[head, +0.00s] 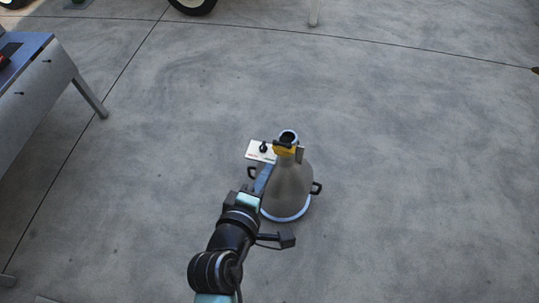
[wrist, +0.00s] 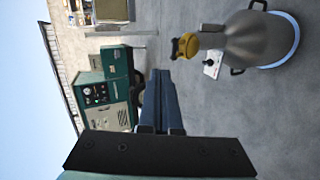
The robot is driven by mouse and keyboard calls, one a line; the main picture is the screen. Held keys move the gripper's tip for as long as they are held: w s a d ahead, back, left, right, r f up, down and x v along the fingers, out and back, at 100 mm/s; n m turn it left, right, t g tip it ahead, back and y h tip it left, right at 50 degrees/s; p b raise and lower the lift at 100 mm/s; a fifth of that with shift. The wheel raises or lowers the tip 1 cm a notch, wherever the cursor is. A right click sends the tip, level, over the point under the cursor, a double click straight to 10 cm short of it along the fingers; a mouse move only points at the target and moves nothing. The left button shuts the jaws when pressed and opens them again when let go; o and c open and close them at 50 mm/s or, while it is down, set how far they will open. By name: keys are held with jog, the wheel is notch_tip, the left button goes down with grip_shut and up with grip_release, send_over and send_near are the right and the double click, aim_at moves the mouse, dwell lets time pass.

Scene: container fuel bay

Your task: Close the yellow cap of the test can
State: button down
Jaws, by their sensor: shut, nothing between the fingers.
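The test can (head: 290,185) is a grey cone-shaped can with dark side handles and a pale blue base ring, upright on the floor. Its yellow cap (head: 285,151) shows at the near side of the neck, below a dark round mouth with a pale blue rim. In the wrist view the can (wrist: 255,40) lies sideways at upper right, with the yellow cap (wrist: 187,45) at its neck end. My gripper (head: 267,173) is beside the can, to its left in the head view. Its blue fingers (wrist: 159,76) are shut and empty, apart from the cap.
A white panel with a black knob (head: 260,151) is behind the can at left. A grey metal table (head: 40,90) stands at the left edge. A green machine (wrist: 108,85) shows in the wrist view. The concrete floor around the can is clear.

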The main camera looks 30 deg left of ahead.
notch_tip(320, 180, down, 3)
jog(key=s, duration=0.1)
jog(key=b, duration=0.5)
send_near(282, 145)
jog(key=shift+n, duration=0.4)
jog(key=x, duration=0.6)
jog(key=shift+w+f, duration=0.15)
jog(key=shift+w, duration=0.2)
